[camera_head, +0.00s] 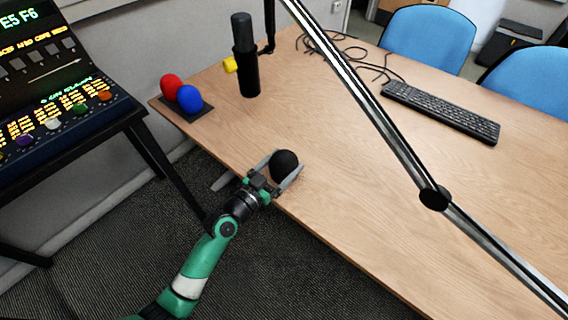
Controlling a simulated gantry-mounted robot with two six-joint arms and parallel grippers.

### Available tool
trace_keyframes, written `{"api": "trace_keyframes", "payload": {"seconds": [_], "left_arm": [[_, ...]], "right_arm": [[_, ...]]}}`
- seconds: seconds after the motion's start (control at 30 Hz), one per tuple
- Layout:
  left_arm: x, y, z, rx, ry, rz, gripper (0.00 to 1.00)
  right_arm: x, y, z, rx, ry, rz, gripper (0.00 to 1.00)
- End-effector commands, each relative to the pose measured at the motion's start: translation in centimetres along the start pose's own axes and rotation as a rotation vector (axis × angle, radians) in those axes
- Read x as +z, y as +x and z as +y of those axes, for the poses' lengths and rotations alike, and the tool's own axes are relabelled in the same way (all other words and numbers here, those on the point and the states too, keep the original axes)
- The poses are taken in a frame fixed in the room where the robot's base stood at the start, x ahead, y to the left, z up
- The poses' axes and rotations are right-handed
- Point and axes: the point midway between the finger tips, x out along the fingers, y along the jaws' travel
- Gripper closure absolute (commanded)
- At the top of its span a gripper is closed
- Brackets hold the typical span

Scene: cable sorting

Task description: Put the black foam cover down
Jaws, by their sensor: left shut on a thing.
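The black foam cover (285,164) is a dark round ball at the near left edge of the wooden table. My left gripper (284,172) is shut on it, with one finger on each side. I cannot tell whether the cover touches the tabletop or is held just above it. My right gripper is not in view.
A red foam cover (171,87) and a blue one (190,99) sit on a dark tray (178,118) at the table's left corner. A black microphone (246,60) stands beyond. A metal boom arm (365,90) crosses the view. A keyboard (441,111) lies right. The middle table (350,190) is clear.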

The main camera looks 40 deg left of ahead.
Motion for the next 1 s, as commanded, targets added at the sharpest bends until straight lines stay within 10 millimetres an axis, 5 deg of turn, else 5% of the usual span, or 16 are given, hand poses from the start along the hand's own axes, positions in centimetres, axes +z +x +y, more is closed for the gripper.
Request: {"api": "trace_keyframes", "payload": {"seconds": [0.1,0.4,0.8,1.0], "left_arm": [[0.1,0.0,0.0,0.0,0.0,0.0,0.0],[-0.6,0.0,0.0,0.0,0.0,0.0,0.0],[0.0,-8.9,-0.1,-0.003,-0.001,-0.003,0.0],[-0.1,-11.7,0.0,-0.002,-0.001,-0.001,0.0]], "right_arm": [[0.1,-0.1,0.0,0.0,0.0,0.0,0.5],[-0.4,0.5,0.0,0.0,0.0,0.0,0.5],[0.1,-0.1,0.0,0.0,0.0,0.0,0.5],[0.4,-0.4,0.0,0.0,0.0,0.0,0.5]]}}
